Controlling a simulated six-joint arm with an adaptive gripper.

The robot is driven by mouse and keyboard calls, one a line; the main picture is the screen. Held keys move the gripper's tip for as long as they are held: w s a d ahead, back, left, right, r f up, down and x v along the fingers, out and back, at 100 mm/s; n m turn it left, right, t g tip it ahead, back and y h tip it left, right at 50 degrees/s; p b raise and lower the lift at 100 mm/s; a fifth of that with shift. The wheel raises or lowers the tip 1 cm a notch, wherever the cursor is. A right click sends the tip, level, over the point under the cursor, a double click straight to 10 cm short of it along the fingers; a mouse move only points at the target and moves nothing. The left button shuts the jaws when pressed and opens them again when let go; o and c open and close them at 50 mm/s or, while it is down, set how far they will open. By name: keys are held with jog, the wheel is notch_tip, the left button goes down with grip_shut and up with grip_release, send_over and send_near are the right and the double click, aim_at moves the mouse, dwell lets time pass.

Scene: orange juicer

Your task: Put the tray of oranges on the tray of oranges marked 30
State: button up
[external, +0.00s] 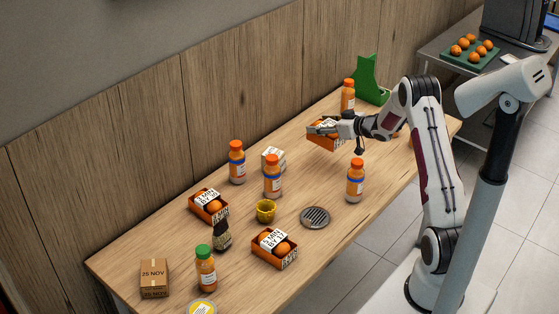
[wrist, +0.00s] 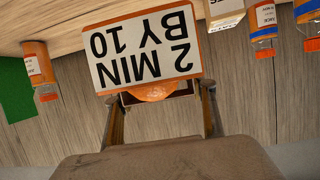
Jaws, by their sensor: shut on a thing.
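My gripper (external: 318,129) is shut on an orange tray of oranges (external: 325,141) at the far part of the table. In the wrist view the fingers of my gripper (wrist: 162,105) flank the tray (wrist: 199,24), whose white card reads "2 MIN BY 10" upside down. An orange shows under the card. Whether the tray touches the table is unclear. A second tray of oranges (external: 222,216) sits at the left, and a third tray of oranges (external: 260,257) at the front. Both have white cards with a "BY" line; their numbers are too small to read surely.
Orange-capped bottles stand mid-table (external: 272,180), behind (external: 237,165), at right (external: 355,184) and far back (external: 348,88). A yellow cup (external: 265,211), round grate (external: 315,217), dark jar (external: 222,236) and green-capped bottle (external: 205,272) stand near the two trays. A cardboard box (external: 154,280) is front left.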

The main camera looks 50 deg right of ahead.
notch_tip(320, 180, up, 12)
jog(key=f, duration=0.1)
jog(key=n+g+y, duration=0.1)
jog(key=n+y, duration=0.4)
send_over(200, 195)
notch_tip(200, 195, down, 4)
jog(key=shift+f, duration=0.3)
jog(key=shift+f, duration=3.15)
jog(key=shift+f, duration=1.85)
